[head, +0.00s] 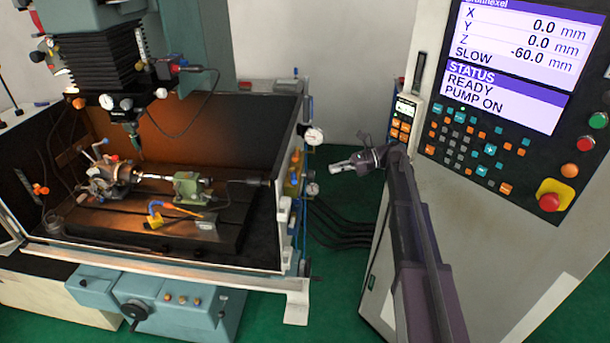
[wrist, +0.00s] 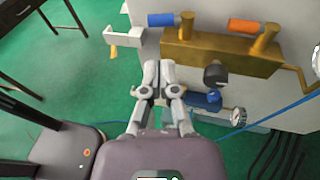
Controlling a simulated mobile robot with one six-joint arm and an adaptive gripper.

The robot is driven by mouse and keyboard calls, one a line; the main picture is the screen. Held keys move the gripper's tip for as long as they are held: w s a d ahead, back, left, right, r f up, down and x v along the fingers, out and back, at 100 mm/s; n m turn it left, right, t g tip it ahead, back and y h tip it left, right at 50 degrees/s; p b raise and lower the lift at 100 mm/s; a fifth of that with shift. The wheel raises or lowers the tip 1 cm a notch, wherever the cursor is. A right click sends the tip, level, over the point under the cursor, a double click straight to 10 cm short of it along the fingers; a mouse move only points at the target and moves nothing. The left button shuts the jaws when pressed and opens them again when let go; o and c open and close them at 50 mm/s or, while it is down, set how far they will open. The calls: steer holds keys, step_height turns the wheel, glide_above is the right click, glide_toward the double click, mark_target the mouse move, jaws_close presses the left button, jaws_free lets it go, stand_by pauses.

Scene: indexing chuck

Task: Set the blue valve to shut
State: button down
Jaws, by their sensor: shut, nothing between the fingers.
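My gripper (wrist: 158,75) is shut and empty in the wrist view, its two grey fingers side by side. It points at a brass manifold (wrist: 215,52) on the machine's pale side wall. A lever with a blue handle (wrist: 163,19) stands at the manifold's left end, pointing left, ahead of the fingertips and apart from them. In the head view my gripper (head: 342,167) is in the gap between machine and control cabinet. The manifold is small there and the blue lever cannot be made out clearly.
An orange-handled lever (wrist: 244,26) is at the manifold's right. A black knob (wrist: 215,75), a blue fitting (wrist: 204,101) and a gauge (wrist: 238,117) sit below. A white bracket (wrist: 124,37) is at left. The control cabinet (head: 480,230) stands close to my arm.

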mark_target(293, 179)
steer(key=b+x, duration=0.2)
steer(key=x, duration=0.8)
stand_by(0.5)
